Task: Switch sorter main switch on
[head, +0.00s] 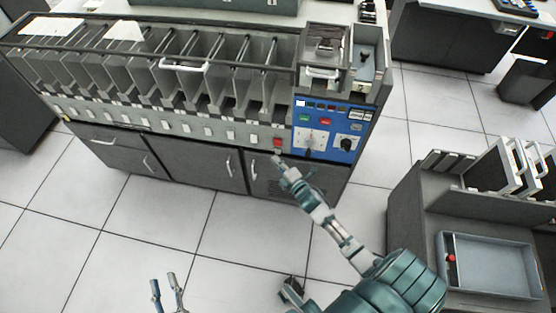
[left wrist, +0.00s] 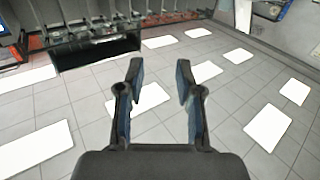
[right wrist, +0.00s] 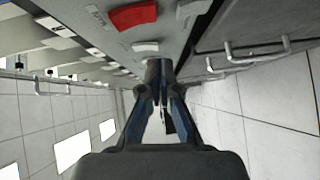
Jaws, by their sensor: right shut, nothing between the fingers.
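The sorter (head: 185,140) is a long grey machine with a row of pockets and a row of small pale switches along its front. A red switch (head: 277,142) sits at the right end of that row, beside the blue control panel (head: 335,125). The red switch also shows at the top of the right wrist view (right wrist: 133,15). My right gripper (head: 279,160) is shut and empty, just below the red switch; its fingertips (right wrist: 160,68) are close to the front, and I cannot tell whether they touch. My left gripper (head: 167,290) is open and empty, over the floor.
Cabinet doors with handles (head: 228,165) are under the pockets. The blue panel has a black knob (head: 348,144) and small coloured buttons. A grey unit with a tray (head: 490,265) stands at the right. The tiled floor (head: 120,240) in front is clear.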

